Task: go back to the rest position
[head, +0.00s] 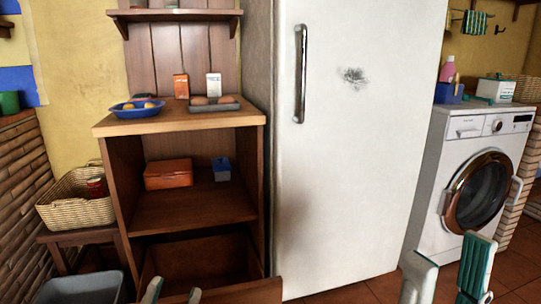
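My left gripper (173,293) shows at the bottom edge, in front of the wooden cabinet's low drawer. Only its two fingertips are in view, standing apart with nothing visible between them. My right gripper (448,270) is at the lower right, in front of the floor between the white fridge and the washing machine. Its two fingers, with green pads, are wide apart and empty. Most of both arms is out of view.
The wooden cabinet (185,122) holds a blue plate (138,112), a tray with brown items, cartons and an orange box (168,174). Its bottom drawer (240,292) looks pulled out. The fridge (350,150) and washing machine (470,190) stand right; a basket (75,205) stands left.

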